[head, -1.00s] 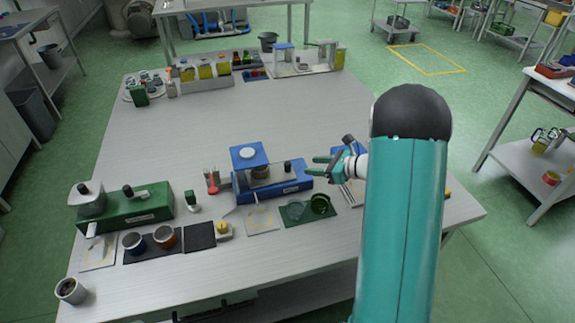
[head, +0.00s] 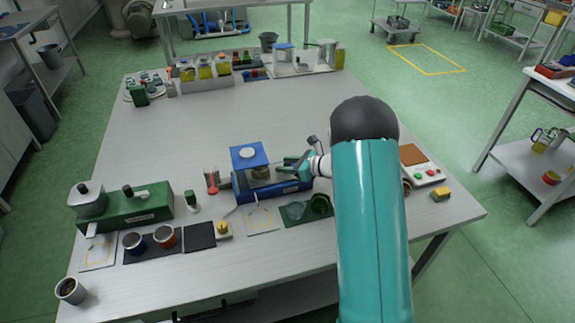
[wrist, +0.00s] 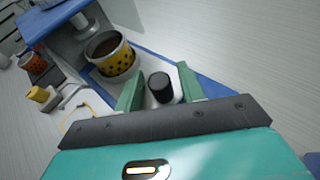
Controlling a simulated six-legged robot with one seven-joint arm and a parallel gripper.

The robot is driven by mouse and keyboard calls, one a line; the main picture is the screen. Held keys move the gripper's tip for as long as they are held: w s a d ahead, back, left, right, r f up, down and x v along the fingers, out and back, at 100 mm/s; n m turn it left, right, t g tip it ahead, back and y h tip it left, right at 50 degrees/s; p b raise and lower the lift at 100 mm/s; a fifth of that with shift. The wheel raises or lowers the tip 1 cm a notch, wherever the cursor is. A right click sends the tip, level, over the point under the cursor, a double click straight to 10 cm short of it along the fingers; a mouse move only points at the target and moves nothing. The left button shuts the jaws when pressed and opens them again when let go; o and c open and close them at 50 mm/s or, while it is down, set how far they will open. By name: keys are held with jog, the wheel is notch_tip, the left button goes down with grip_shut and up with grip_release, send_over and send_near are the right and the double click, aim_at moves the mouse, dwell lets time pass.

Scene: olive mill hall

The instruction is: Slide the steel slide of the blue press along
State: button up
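The blue press (head: 248,154) stands near the middle of the table, its blue base running to the right. Its steel slide (wrist: 125,82) shows in part in the wrist view, with a black knob (wrist: 160,86) standing up on it. A yellow-banded cup (wrist: 110,58) with dark dots and dark contents sits under the press head. My gripper (head: 284,167) is at the right part of the press and covers the knob in the head view. In the wrist view my gripper (wrist: 160,78) is open, one green finger on each side of the knob, with small gaps showing.
A green press (head: 140,204) stands at the left. In front of the blue press lie a green mat (head: 294,221) with glass dishes and a white card (head: 262,222).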

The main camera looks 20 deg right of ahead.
grip_shut()
jog(key=shift+a, duration=2)
jog(key=shift+o, duration=1.1)
grip_release()
jog(key=shift+d, duration=0.1)
jog(key=shift+s+d+r, duration=0.15)
jog(key=shift+s+d, duration=0.05)
jog(key=shift+d, duration=0.05)
jog(key=v, duration=1.3)
jog(key=shift+s+r, duration=0.1)
